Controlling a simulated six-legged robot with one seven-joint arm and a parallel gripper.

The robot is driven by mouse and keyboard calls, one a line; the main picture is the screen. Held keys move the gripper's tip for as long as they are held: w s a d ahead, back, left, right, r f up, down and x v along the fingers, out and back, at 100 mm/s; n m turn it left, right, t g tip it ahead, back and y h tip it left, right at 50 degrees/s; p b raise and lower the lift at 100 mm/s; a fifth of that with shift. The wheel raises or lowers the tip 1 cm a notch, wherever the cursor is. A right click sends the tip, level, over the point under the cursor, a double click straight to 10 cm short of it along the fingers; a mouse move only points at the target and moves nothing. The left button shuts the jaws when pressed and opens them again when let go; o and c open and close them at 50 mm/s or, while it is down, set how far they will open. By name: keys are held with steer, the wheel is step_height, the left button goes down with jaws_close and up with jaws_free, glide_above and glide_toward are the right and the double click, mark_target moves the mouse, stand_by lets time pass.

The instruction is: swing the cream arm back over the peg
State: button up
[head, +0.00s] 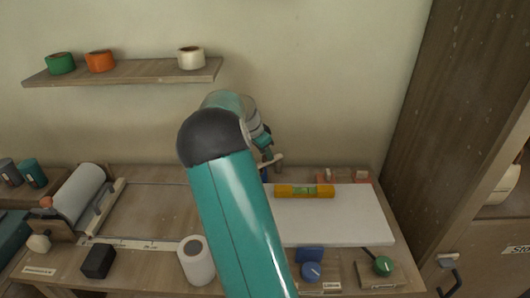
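A small cream bar (275,160), which looks like the cream arm, sits at the back of the bench just below my gripper (266,152). The gripper reaches down close to it, and the two overlap in this view. The gripper is small and partly hidden by my own arm, so I cannot tell whether its fingers are open, shut or touching the bar. A small dark blue upright piece (264,173) shows just under the bar. I cannot tell whether it is the peg.
A white board (335,218) with an orange level (304,191) lies right of my arm. A white roll (196,262) and black block (98,261) stand front left. A shelf (130,73) holds several tape rolls.

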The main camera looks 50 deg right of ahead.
steer(key=v, duration=0.7)
steer(key=shift+a, duration=0.15)
stand_by(0.4)
